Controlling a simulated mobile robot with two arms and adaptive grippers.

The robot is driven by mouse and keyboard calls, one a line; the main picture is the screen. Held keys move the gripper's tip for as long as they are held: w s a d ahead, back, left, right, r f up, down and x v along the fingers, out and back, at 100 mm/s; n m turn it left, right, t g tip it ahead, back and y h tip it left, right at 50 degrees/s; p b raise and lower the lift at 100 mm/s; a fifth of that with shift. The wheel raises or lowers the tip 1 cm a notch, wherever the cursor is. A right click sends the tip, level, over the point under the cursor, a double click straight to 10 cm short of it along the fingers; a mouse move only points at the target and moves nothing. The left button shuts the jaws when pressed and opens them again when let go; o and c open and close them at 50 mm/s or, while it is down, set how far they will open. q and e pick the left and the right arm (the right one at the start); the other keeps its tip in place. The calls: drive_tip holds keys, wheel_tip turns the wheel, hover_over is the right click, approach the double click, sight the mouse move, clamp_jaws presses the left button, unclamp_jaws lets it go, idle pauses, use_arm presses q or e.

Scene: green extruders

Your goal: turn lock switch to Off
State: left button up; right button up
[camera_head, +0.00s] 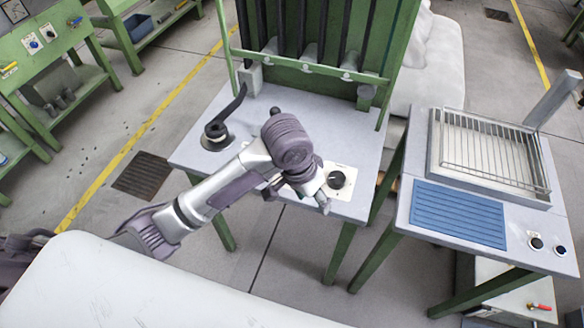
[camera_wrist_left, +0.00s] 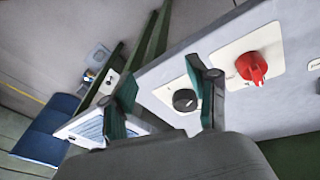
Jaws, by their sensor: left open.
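A black round knob (camera_head: 337,180) sits on a white plate at the front right of the grey table. In the left wrist view the black knob (camera_wrist_left: 186,100) shows between my fingers, close to the right one. A red switch (camera_wrist_left: 252,67) on another white plate lies to its right there; I cannot see it in the head view, where my arm covers part of the table. No readable label tells which is the lock switch. My left gripper (camera_head: 303,198) is open and empty just left of the black knob; it also shows in the left wrist view (camera_wrist_left: 162,76).
A black lever (camera_head: 228,115) on a round base stands on the table's left side. A green rack (camera_head: 315,70) rises at the back. A second table to the right holds a blue ribbed mat (camera_head: 457,212), a wire-topped tray (camera_head: 432,165) and small knobs (camera_head: 537,243).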

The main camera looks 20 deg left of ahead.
use_arm(q)
drive_tip(key=w+a+r+n+g+y, duration=0.1)
drive_tip(key=w+a+r+n+y, duration=0.15)
drive_tip(key=w+a+r, duration=0.55)
drive_tip(key=shift+y, duration=0.35)
drive_tip(key=f, duration=0.8)
drive_tip(key=w+f, duration=0.1)
drive_tip(key=f, duration=0.3)
drive_tip(key=shift+d, duration=0.25)
